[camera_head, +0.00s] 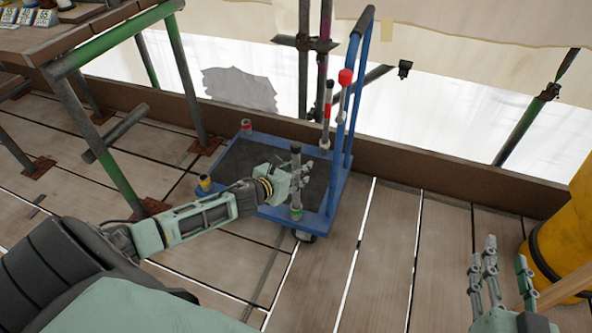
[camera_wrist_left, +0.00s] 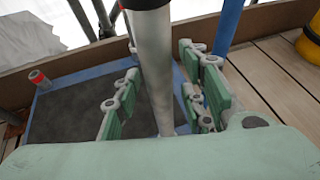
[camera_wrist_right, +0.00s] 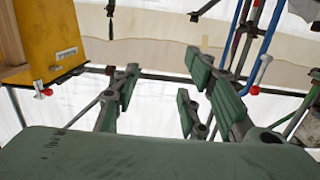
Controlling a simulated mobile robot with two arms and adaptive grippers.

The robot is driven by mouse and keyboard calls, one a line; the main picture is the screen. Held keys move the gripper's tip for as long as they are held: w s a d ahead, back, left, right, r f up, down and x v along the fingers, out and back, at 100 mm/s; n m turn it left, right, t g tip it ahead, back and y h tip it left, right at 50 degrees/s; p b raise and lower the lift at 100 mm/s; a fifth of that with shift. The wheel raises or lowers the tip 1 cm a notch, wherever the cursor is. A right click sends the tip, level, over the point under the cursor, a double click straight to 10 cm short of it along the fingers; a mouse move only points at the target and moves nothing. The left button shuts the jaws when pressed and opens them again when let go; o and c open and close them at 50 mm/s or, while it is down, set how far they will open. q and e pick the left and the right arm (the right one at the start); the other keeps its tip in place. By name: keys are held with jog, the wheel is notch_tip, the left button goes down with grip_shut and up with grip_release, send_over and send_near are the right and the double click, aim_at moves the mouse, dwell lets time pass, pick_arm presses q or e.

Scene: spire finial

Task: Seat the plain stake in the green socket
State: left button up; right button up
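The plain grey stake (camera_head: 296,165) with a dark top stands upright at the front right of the blue cart. Its lower end meets the green-ringed socket (camera_head: 296,211); I cannot tell how deep it sits. My left gripper (camera_head: 298,178) is around the stake's upper part. In the left wrist view the stake (camera_wrist_left: 155,65) runs between the spread fingers (camera_wrist_left: 160,88), with small gaps showing on both sides. The socket is hidden in that view. My right gripper (camera_head: 503,272) is open and empty at the lower right, away from the cart.
The cart (camera_head: 272,216) has a yellow-ringed socket (camera_head: 205,182) at front left and a red one (camera_head: 246,127) at back left. A red-banded stake (camera_head: 327,110) stands near its blue handle (camera_head: 359,85). A yellow barrel (camera_head: 565,235) stands right. Floor between them is clear.

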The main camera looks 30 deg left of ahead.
pick_arm(q)
jog(key=shift+r, duration=0.1)
jog(key=p+v, duration=0.3)
jog(key=v, duration=0.9)
jog(key=s+d+r+n+g, duration=0.2)
jog(key=s+d+n, duration=0.5)
jog(key=n, duration=1)
jog(key=s+d+r+n+g, duration=0.2)
jog(key=s+d+n, duration=0.5)
jog(key=d+n, duration=0.6)
jog(key=n+g, duration=0.1)
jog(key=n, duration=0.3)
jog(key=shift+s+h, duration=0.25)
jog(key=shift+h, duration=0.15)
pick_arm(e)
jog(key=s+d+f+g+h, duration=0.2)
jog(key=s+d+f+g, duration=0.2)
jog(key=s+f+g, duration=0.4)
notch_tip(320, 180, down, 5)
jog(key=shift+s+f+g+h, duration=0.1)
jog(key=shift+s+g+h, duration=0.2)
jog(key=shift+s, duration=0.45)
pick_arm(q)
jog(key=shift+r, duration=0.1)
pick_arm(e)
jog(key=shift+d, duration=0.15)
